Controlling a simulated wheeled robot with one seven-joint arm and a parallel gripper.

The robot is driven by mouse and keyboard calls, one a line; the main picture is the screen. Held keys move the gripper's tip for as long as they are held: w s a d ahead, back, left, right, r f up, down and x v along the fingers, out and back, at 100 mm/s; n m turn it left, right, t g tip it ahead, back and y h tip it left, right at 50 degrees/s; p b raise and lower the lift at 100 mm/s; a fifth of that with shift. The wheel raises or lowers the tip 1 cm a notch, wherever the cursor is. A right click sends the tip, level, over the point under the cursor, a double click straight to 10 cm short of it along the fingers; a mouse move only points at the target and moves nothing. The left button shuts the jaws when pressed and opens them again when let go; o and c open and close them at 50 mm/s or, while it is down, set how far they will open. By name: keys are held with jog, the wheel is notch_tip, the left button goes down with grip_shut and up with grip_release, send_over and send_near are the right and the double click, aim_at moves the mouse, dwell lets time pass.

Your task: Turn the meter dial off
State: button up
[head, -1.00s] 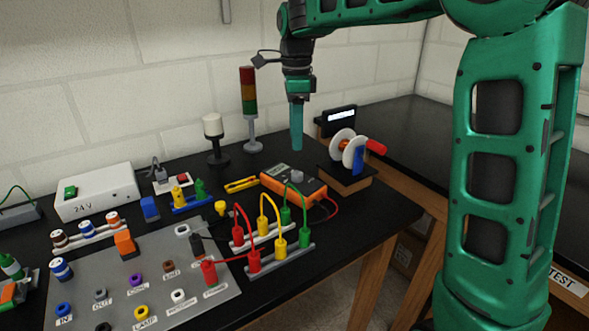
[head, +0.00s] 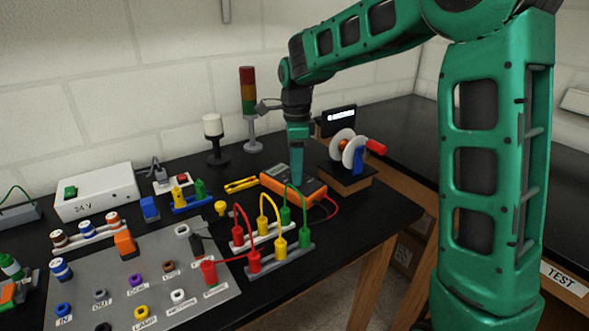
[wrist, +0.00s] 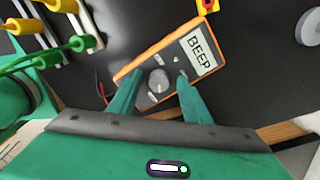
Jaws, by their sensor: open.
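The orange meter (head: 312,192) lies on the black bench. In the wrist view the meter (wrist: 204,28) shows a screen (wrist: 201,50) reading "BEEP". Its round grey dial (wrist: 158,81) is between my two teal fingers in that view. My gripper (head: 296,181) points down over the meter; it also shows in the wrist view (wrist: 156,92). The fingers are open, one on each side of the dial, with gaps to it. In the head view my fingers hide the dial. I cannot tell how far the fingertips are above the meter's face.
Red, yellow and green plug leads (head: 262,220) stand in racks just left of the meter. A spool stand (head: 346,180) is close on its right, a yellow tool (head: 241,185) on its left. A red-green signal tower (head: 249,110) stands behind.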

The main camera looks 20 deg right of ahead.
jog(key=c, duration=1.1)
jog(key=n, duration=0.7)
jog(key=shift+s, duration=0.1)
dwell(0.7)
jog(key=o, duration=1.1)
